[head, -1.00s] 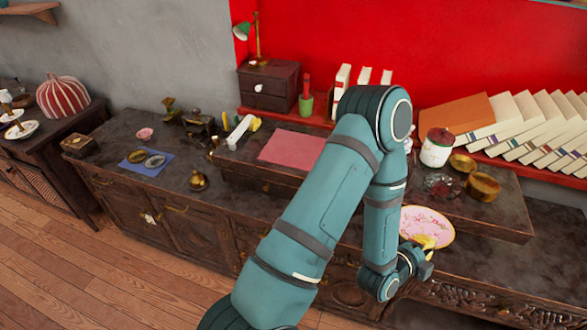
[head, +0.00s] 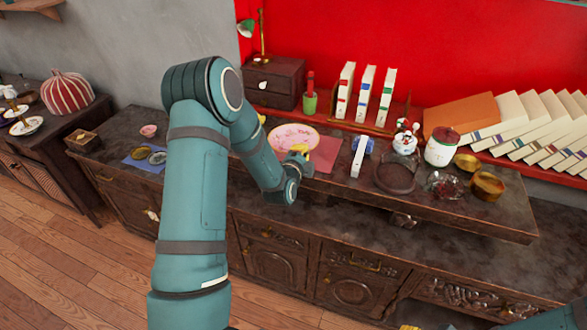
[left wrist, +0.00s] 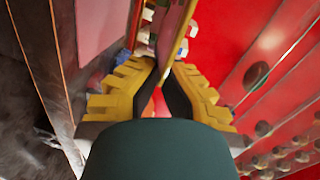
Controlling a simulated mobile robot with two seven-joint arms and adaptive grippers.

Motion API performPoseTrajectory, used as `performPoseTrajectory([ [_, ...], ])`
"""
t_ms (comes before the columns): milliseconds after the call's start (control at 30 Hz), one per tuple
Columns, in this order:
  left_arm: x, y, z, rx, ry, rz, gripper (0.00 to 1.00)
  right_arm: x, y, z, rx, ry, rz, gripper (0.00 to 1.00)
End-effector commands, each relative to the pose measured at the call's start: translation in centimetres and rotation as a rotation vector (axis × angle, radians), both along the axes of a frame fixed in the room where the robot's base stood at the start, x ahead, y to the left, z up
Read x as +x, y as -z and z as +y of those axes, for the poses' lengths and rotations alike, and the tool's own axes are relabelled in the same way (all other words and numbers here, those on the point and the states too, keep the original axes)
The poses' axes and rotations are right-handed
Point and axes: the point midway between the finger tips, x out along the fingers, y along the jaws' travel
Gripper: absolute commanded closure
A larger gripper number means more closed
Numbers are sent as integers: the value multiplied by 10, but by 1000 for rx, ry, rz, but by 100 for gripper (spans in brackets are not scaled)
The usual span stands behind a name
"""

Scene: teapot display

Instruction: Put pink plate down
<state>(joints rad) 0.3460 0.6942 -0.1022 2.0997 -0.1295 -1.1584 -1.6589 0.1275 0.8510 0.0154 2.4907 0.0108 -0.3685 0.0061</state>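The pink plate (head: 283,133), round with a patterned face and a gold rim, is at the back of the raised dark shelf, in front of the red wall. My left gripper (head: 299,152) is shut on its near right edge. In the left wrist view the plate (left wrist: 176,28) shows nearly edge-on between the yellow fingertips (left wrist: 168,75). The plate overlaps the pink mat (head: 325,155) in the head view; I cannot tell whether it touches it. My left forearm hides part of the shelf.
Right of the mat stand a white-and-blue item (head: 358,157), a dark round stand (head: 394,178), a white figurine (head: 404,144) and a lidded jar (head: 440,151). Upright books (head: 366,95) and a small drawer box (head: 272,84) are behind. The lower cabinet top (head: 330,215) is clear in front.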

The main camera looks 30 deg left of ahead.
Motion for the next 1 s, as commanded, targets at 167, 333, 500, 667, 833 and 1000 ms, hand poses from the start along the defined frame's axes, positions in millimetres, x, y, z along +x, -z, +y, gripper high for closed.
performPoseTrajectory([
  [167, 0, 33, 3, 1, -4, 5, 100, -1, 4, 0, 0, -2, 2, 53],
  [333, 0, 55, 3, 1, -3, 1, 100, -2, 6, 0, 1, -4, 4, 53],
  [500, 0, 65, 2, 1, -3, 2, 100, -2, 6, 0, 1, -4, 5, 53],
  [667, 0, 88, 2, 1, -2, 3, 100, -3, 9, 1, 2, -6, 6, 53],
  [833, 0, 96, 2, 2, -2, 0, 100, -3, 9, 1, 2, -6, 7, 53],
  [1000, 0, 96, 2, 1, -2, 2, 78, -3, 9, 1, 2, -6, 7, 53],
])
